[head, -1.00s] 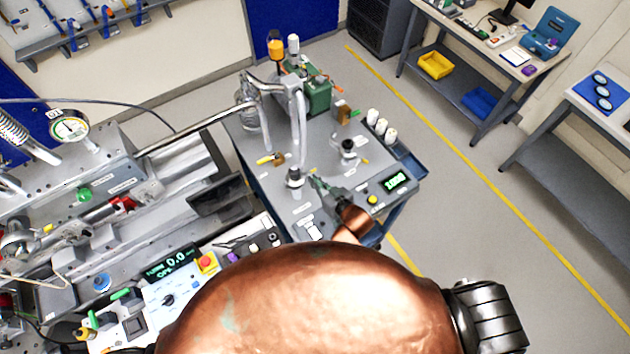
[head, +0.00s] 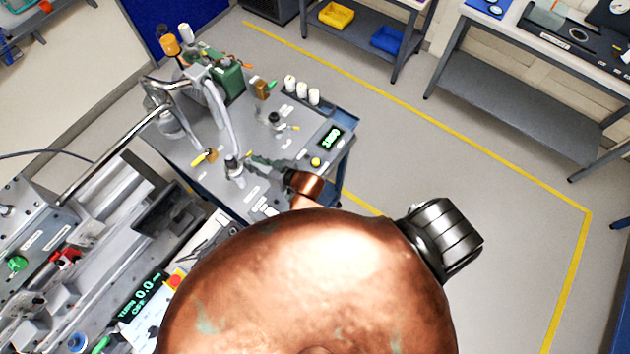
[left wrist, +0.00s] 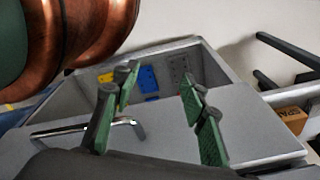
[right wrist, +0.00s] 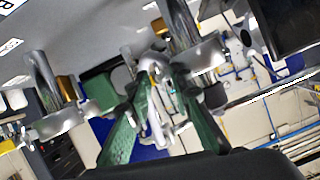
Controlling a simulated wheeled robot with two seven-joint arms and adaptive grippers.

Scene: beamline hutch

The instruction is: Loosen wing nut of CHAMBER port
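A steel port fitting (head: 234,167) stands on the grey cart top, with a grey hose above it. A second black-topped fitting (head: 275,121) stands farther right. I cannot read which is the CHAMBER port, and the wing nut is not clear. My right gripper (head: 254,160) is beside the first fitting; contact cannot be told. The right wrist view shows its green fingers (right wrist: 162,82) apart, with steel flanges on both sides (right wrist: 60,95) (right wrist: 190,48) and pale metal parts beyond the gap. My left gripper (left wrist: 157,82) shows only in the left wrist view, open and empty.
The cart carries a yellow-handled valve (head: 205,156), a green pump body (head: 228,83), white cylinders (head: 301,90) and a lit display (head: 332,138). Beamline equipment stands at left. Floor at right is clear.

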